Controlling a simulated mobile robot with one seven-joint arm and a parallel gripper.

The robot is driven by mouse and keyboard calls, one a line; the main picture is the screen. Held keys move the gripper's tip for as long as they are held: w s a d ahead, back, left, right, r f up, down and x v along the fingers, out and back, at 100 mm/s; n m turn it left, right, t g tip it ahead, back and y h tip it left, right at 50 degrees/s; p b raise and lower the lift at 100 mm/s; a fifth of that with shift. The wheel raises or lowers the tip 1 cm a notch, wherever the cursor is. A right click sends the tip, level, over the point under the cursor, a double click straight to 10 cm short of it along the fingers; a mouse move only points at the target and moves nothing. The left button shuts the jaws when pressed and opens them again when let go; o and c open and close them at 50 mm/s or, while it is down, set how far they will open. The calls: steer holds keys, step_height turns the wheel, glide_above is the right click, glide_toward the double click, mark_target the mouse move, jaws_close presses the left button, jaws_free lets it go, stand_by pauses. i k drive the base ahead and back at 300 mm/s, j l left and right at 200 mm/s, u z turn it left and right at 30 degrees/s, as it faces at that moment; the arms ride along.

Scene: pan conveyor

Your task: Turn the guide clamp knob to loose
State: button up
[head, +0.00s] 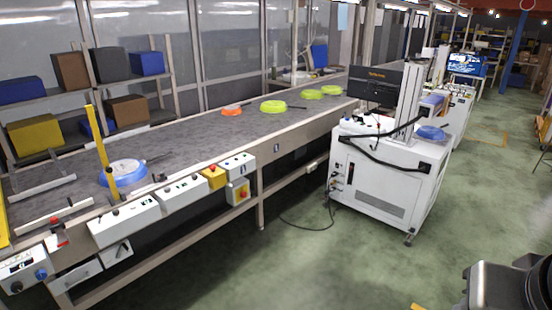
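Guide rails (48,220) lie across the near left end of the grey conveyor (205,140). A small red part (57,224) stands at the conveyor's front edge by these rails. Below it, a white control box (24,268) carries a blue knob (41,274) and a dark knob (16,287). I cannot tell which of these is the guide clamp knob, or how it is set. A dark part of my own body shows at the bottom right. My gripper's fingers are not in view.
A blue pan (124,176) sits on the belt beside a yellow post (102,150). An orange pan (231,112) and several yellow-green pans (273,106) lie farther along. A white machine cart (385,180) stands at right. The green floor (290,260) in front is clear.

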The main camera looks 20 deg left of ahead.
mark_target(53, 220)
steer(key=j+u, duration=0.15)
steer(key=u, duration=2.35)
steer(key=i+j+z, duration=0.1)
steer(key=i+j, duration=0.25)
steer(key=i+z, duration=0.1)
steer(key=i, duration=0.45)
steer(key=i+j+z, duration=0.1)
steer(key=i, duration=0.4)
steer(key=i+j+z, duration=0.15)
steer(key=i, duration=0.4)
steer(key=i+j+z, duration=0.1)
steer(key=i, duration=0.4)
steer(key=i+j+z, duration=0.1)
steer(key=i+j, duration=0.2)
steer(key=i, duration=0.2)
